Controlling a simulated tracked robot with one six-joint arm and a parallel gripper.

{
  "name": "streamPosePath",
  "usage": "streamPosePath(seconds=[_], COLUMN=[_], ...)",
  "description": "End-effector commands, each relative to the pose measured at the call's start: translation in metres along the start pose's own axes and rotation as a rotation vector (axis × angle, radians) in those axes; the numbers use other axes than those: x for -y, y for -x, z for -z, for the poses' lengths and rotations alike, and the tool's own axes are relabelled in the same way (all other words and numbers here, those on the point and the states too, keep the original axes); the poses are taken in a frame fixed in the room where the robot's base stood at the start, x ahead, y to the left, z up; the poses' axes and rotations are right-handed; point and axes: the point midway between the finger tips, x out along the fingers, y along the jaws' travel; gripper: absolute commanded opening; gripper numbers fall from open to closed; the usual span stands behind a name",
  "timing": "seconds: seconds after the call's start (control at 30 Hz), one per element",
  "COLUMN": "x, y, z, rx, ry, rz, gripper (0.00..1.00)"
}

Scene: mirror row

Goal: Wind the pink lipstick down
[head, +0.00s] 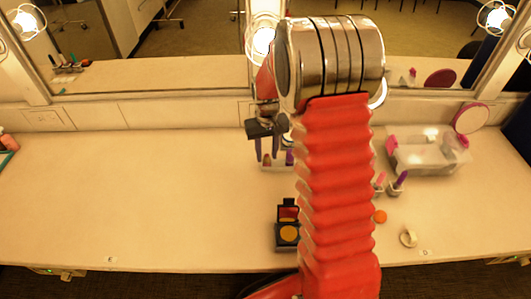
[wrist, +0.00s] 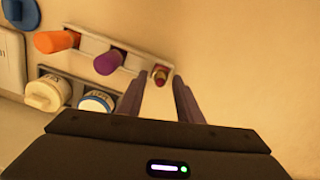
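A small pink item (head: 381,178), which looks like a raised lipstick, stands on the counter right of my arm. It is partly hidden beside the arm. A purple item (head: 401,179) stands close to its right. My gripper (head: 267,159) points down over a pale rack, left of these two. In the wrist view, the fingers of my gripper (wrist: 158,77) are apart. A small red-pink item with a gold rim (wrist: 160,74) sits at the rack's end, between and beyond the fingertips. I cannot tell whether they touch it.
The pale rack (wrist: 85,42) also holds an orange item (wrist: 57,41) and a purple item (wrist: 108,62). Cream (wrist: 47,93) and blue-white (wrist: 96,103) round lids sit nearby.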

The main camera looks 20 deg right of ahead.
Motion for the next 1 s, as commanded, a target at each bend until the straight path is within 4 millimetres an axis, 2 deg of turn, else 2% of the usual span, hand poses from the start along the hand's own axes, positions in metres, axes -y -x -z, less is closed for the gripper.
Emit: streamPosePath(seconds=[0.27, 0.47, 1.0], x=[0.0, 0.0, 0.0], y=[0.001, 0.014, 0.104], z=[0.0, 0.001, 0.002], rx=[0.0, -0.001, -0.004], ry=[0.0, 0.0, 0.0], rz=[0.0, 0.0, 0.0], gripper=[0.34, 0.34, 0.34])
